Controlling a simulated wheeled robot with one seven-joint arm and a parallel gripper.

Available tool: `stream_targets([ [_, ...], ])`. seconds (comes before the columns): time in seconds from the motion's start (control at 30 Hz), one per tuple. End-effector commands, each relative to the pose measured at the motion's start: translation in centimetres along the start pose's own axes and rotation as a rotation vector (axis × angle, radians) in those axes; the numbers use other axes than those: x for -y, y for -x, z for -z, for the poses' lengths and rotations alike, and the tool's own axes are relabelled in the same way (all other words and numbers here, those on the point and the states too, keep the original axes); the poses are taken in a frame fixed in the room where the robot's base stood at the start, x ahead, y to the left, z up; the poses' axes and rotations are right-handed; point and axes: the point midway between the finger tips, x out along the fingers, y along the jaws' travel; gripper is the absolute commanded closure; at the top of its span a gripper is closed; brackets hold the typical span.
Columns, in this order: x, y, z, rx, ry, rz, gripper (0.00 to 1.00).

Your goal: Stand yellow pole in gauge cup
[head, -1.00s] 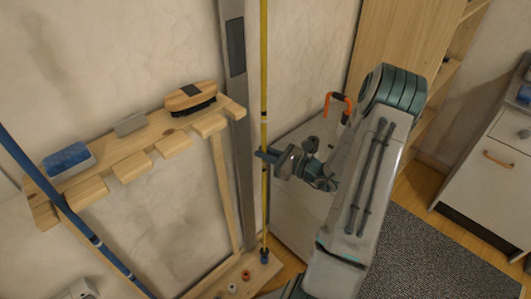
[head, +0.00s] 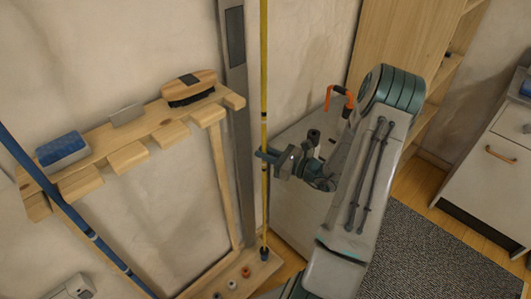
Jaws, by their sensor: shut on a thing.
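The yellow pole (head: 264,95) is a long thin rod with dark and white bands, standing about upright in front of the wall. Its top runs out of the head view. My gripper (head: 265,156) is shut on the pole around its visible middle. At the pole's lower end is a small blue piece (head: 264,254) at the wooden base board (head: 225,291). I cannot tell whether this blue piece is the gauge cup or the pole's own foot, nor whether the pole's end is seated or just above the board.
A grey upright post (head: 238,130) stands just left of the pole. A wooden wall rack (head: 130,135) holds a brush (head: 190,88) and a blue block (head: 63,148). A blue pole (head: 60,200) leans at left. Small red (head: 246,271) and white (head: 231,285) rings sit on the board.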

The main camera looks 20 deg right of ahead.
Motion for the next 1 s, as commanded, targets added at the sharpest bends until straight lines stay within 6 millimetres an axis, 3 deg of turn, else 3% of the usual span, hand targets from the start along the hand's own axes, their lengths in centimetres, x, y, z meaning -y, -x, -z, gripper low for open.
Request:
stream_targets([
  [0.97,0.0,0.0,3.0,0.001,0.001,0.000,1.00],
  [1.0,0.0,0.0,2.9,0.001,0.001,0.000,0.80],
])
